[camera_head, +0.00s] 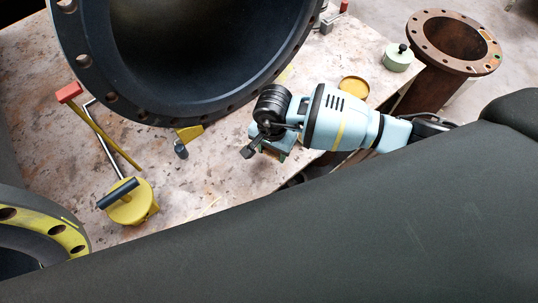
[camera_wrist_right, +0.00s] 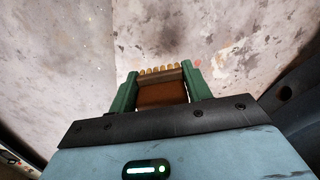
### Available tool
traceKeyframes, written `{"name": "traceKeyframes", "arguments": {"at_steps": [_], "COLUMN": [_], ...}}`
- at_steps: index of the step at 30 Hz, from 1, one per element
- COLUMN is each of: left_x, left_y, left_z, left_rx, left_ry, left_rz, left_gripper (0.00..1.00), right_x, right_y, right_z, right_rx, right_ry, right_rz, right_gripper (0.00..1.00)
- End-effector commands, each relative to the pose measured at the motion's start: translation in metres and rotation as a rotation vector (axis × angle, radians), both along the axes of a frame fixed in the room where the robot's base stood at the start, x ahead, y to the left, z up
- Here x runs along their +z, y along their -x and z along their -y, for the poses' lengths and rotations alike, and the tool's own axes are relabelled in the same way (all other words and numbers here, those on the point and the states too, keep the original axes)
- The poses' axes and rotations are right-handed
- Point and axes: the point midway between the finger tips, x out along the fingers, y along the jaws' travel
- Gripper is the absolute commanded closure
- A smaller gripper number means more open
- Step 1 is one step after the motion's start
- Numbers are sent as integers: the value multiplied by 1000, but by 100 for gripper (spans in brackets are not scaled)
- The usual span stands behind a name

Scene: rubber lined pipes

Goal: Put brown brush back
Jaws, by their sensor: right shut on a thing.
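My right gripper (camera_head: 283,157) is low over the speckled table (camera_head: 225,185), near its front edge, at the end of my light blue arm. In the right wrist view its two green fingers (camera_wrist_right: 160,80) are shut on the brown brush (camera_wrist_right: 162,95). The brush shows as a brown block with a row of pale bristles at its far end, between the fingers. In the head view the brush is hidden by my wrist. Whether it touches the table cannot be told. My left gripper is not in view.
A large black flanged pipe (camera_head: 88,75) stands at the back. A yellow round dish (camera_head: 354,89) and pale green lidded pot (camera_head: 397,58) lie right, near a rusty pipe (camera_head: 425,85).

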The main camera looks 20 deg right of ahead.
Motion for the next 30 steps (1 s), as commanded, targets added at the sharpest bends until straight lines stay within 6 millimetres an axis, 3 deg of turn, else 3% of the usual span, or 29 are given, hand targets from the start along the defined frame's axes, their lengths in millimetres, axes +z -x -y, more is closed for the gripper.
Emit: {"name": "traceKeyframes", "arguments": {"at_steps": [6,10,15,27,28,30], "left_x": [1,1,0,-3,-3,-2], "left_y": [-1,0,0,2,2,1], "left_z": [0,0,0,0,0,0], "left_rx": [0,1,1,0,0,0], "left_ry": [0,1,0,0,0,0], "left_rz": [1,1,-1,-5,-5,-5], "left_gripper": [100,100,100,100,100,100], "right_x": [0,-22,-35,-40,-40,-39], "right_y": [-2,-1,-2,-2,-2,-2], "right_z": [-11,-9,-9,-8,-8,-8], "right_rx": [2,-1,0,1,1,1], "right_ry": [-2,1,0,0,1,0], "right_rz": [1,-4,0,0,-1,0], "right_gripper": [73,73,73,73,50,41]}}
